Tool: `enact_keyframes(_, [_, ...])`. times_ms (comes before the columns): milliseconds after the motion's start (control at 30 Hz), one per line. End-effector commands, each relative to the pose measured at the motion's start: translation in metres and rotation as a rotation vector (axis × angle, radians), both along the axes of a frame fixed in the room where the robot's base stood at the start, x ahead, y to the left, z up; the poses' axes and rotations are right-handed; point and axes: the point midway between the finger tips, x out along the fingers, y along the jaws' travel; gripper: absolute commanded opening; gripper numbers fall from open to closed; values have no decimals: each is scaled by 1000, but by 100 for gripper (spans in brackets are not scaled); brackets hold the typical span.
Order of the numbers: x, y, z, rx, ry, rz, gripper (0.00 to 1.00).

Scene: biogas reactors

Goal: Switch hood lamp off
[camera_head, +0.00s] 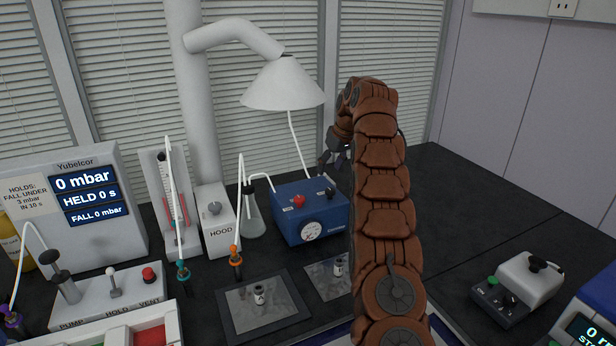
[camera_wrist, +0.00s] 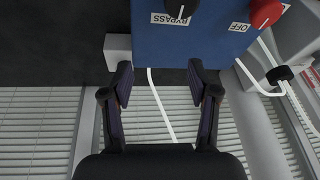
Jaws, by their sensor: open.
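A white box labelled HOOD (camera_head: 219,236) stands at the foot of the thick white duct and carries a round grey knob (camera_head: 214,208). The white cone hood (camera_head: 284,83) hangs from the duct's bent arm; its underside is hidden, so I cannot tell whether a lamp is lit. My gripper (camera_head: 333,158) is at the right of the hood, above and behind the blue box, partly hidden by my arm. In the wrist view my gripper (camera_wrist: 160,76) is open and empty, its fingers apart beside the blue box, away from the HOOD knob.
The blue box (camera_head: 318,222) has a red knob, a black knob and a gauge; it also shows in the wrist view (camera_wrist: 215,45), with BYPASS and OFF labels. A glass flask (camera_head: 254,222) and thin tubes stand between it and the HOOD box.

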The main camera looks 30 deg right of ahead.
Motion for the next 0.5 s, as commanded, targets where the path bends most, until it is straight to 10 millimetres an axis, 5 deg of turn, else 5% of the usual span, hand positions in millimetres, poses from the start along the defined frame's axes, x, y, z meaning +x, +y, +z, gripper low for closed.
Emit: enact_keyframes(500, [-18,52,21,29,49,-15,60])
